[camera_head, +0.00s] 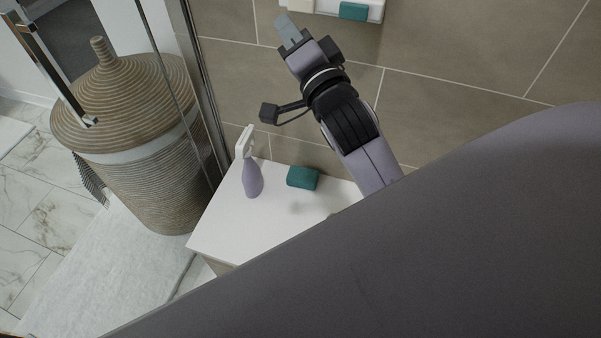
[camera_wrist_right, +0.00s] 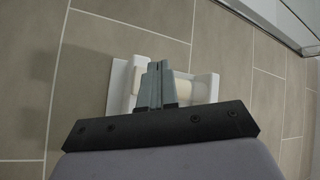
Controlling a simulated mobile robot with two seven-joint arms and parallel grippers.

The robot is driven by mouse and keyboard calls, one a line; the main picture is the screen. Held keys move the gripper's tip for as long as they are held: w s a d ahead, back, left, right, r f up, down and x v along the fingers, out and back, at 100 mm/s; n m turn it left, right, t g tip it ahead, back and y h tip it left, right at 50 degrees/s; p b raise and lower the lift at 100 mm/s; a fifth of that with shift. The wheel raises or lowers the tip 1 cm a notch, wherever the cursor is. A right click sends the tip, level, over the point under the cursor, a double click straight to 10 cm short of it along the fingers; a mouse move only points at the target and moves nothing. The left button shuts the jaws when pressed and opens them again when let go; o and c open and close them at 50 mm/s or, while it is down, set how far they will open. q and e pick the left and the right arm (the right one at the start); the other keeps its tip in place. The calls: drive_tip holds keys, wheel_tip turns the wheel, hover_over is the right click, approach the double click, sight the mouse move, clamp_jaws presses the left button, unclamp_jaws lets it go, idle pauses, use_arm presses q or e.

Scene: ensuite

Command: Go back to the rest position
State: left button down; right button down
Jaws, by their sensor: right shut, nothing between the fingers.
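My right gripper (camera_head: 284,24) is raised near the tiled wall in the head view, just below and left of a white wall shelf (camera_head: 376,12). In the right wrist view its fingers (camera_wrist_right: 157,68) are together, with nothing between them. They point at the white shelf (camera_wrist_right: 205,88), which carries a cream roll-shaped item (camera_wrist_right: 182,90) partly hidden behind the fingers. My left gripper is in neither view.
A white ledge (camera_head: 225,225) below my right arm bears a purple spray bottle (camera_head: 253,180) and a teal block (camera_head: 302,178). Another teal block (camera_head: 353,11) is on the wall shelf. A wicker basket (camera_head: 140,140) stands beyond a glass panel at left.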

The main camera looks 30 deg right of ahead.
drive_tip(key=shift+f, duration=0.1)
drive_tip(key=s+a+f+n+g+y+p, duration=0.1)
drive_tip(key=s+f+n+g, duration=0.2)
drive_tip(key=f, duration=0.8)
drive_tip(key=s+a+f+n+g+y+p, duration=0.1)
drive_tip(key=s+a+f+n+g, duration=0.1)
drive_tip(key=s+f+n, duration=0.5)
drive_tip(key=s+a+f+n+g+y+p, duration=0.1)
drive_tip(key=s+f+n+g, duration=0.3)
drive_tip(key=s+f, duration=0.7)
wheel_tip(320, 180, down, 4)
drive_tip(key=shift+s+a+r+n+g+y+p, duration=0.15)
drive_tip(key=shift+n+g+y+p, duration=0.2)
drive_tip(key=shift+g, duration=0.25)
